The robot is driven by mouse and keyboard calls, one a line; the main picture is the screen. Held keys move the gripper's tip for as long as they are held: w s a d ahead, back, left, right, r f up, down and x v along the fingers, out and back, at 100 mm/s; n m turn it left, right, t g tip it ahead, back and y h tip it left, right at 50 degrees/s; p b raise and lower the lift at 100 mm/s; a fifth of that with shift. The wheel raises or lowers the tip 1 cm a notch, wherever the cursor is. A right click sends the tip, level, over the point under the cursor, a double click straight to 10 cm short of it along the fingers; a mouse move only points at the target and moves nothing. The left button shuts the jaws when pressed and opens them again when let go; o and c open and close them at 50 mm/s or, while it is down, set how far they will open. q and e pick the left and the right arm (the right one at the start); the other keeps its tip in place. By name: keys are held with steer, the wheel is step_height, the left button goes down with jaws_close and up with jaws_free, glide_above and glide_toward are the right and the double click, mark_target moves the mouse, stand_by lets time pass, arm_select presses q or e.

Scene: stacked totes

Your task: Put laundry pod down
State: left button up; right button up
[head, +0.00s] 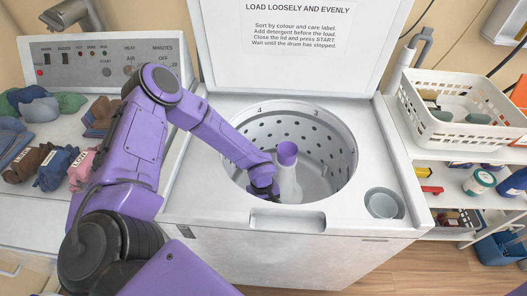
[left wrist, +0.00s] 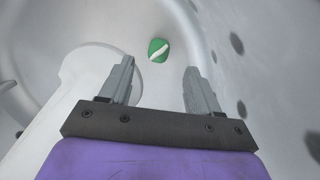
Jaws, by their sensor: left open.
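The laundry pod (left wrist: 158,50) is green with a white stripe. It lies on the pale floor of the washer drum (head: 335,160), apart from the fingers and just beyond their tips in the left wrist view. In the head view I cannot make it out. My left gripper (head: 268,194) reaches down into the drum, near its front wall and left of the central post (head: 288,178) with a purple top. In the left wrist view the left gripper (left wrist: 158,68) has its two grey fingers apart with nothing between them. My right gripper is not in view.
The washer's lid (head: 290,55) stands open behind the drum. A small round cup (head: 384,204) is set in the top at the right. Folded and rolled clothes (head: 50,165) lie on the left machine. A white basket (head: 465,115) stands on the right shelf.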

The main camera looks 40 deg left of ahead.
arm_select(q)
step_height(320, 180, up, 9)
steer(key=a, duration=0.1)
steer(key=shift+w, duration=0.3)
steer(key=shift+a, duration=0.1)
stand_by(0.5)
